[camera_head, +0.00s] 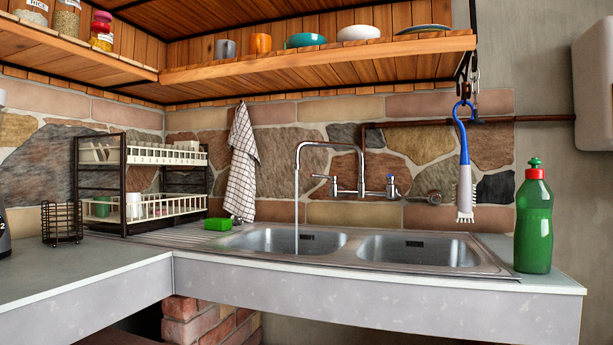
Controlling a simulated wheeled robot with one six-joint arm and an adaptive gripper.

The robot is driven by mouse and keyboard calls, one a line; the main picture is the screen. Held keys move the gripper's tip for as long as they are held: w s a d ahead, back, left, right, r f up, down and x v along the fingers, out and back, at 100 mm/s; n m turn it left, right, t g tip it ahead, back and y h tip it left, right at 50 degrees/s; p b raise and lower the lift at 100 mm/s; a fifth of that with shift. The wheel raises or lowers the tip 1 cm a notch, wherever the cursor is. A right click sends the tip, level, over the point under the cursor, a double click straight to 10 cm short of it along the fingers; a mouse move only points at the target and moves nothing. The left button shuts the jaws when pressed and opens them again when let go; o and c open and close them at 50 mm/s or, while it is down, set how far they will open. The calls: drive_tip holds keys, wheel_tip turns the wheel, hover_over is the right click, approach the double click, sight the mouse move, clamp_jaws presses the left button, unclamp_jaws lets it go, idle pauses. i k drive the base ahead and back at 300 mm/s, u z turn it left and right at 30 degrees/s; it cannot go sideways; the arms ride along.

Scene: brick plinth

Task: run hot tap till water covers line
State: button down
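A chrome tap (330,145) is mounted on the stone wall behind the sink, its spout arching to the left. A thin stream of water (297,205) falls from the spout into the left basin (285,241). The left tap handle (321,177) sticks out to the left. The right tap handle (391,186) stands upright with a blue mark. I cannot make out a red mark, a fill line or the water level in the basin. My gripper is not in view.
The right basin (418,250) looks empty. A green soap bottle (533,225) stands right of the sink. A blue-handled brush (464,165) hangs above the right basin. A green sponge (217,224) and dish rack (126,205) are left. The front counter (90,265) has free room.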

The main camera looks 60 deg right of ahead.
sight(333, 178)
drive_tip(key=z, duration=1.4)
